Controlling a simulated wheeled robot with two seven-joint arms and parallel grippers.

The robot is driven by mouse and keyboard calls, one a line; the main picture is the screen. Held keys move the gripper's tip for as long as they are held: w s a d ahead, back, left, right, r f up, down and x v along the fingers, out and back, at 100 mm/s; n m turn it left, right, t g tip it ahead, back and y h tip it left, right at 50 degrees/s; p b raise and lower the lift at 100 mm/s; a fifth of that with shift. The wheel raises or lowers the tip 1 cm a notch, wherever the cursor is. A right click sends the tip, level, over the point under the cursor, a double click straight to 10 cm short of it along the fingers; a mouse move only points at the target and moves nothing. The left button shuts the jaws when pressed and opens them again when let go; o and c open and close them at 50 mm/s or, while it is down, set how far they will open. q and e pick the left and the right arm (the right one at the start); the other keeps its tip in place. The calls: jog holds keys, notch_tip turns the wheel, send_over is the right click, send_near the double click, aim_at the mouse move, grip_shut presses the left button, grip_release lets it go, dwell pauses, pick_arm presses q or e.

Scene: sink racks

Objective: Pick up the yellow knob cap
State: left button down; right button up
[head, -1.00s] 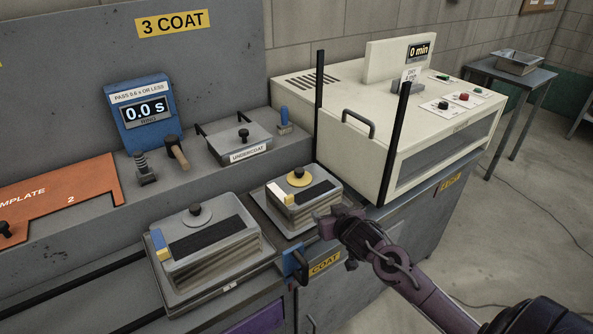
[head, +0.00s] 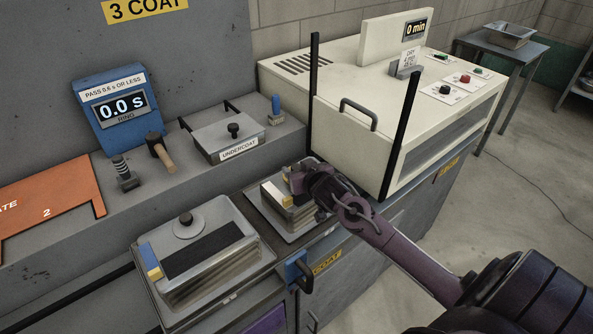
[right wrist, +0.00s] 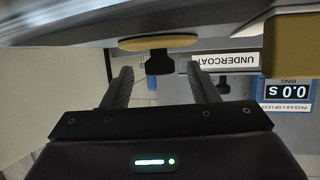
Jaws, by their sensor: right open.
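The yellow knob cap (right wrist: 143,44), a flat yellow disc with a black knob (right wrist: 159,62), shows upside down in the right wrist view, on top of a box. The knob appears in line with the gap between my right gripper's fingers (right wrist: 161,84), which are open and empty. In the head view my right gripper (head: 303,182) is over the right-hand box (head: 292,217) and hides the cap. Whether the fingers touch the knob cannot be told. My left gripper is not in view.
A left box with a grey knob cap (head: 189,225) stands beside it. The cream dryer (head: 335,110) with black posts rises close behind and right of my gripper. The undercoat box (head: 228,137) is on the ledge behind. A blue clamp (head: 298,271) is in front.

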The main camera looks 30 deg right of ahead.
jog(key=x, duration=0.2)
jog(key=shift+w+f, duration=0.2)
jog(key=shift+w, duration=0.05)
jog(key=c, duration=0.6)
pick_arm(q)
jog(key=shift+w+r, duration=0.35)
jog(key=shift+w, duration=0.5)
pick_arm(e)
jog(key=c, duration=0.5)
jog(key=shift+o, duration=0.2)
jog(key=shift+r, duration=0.1)
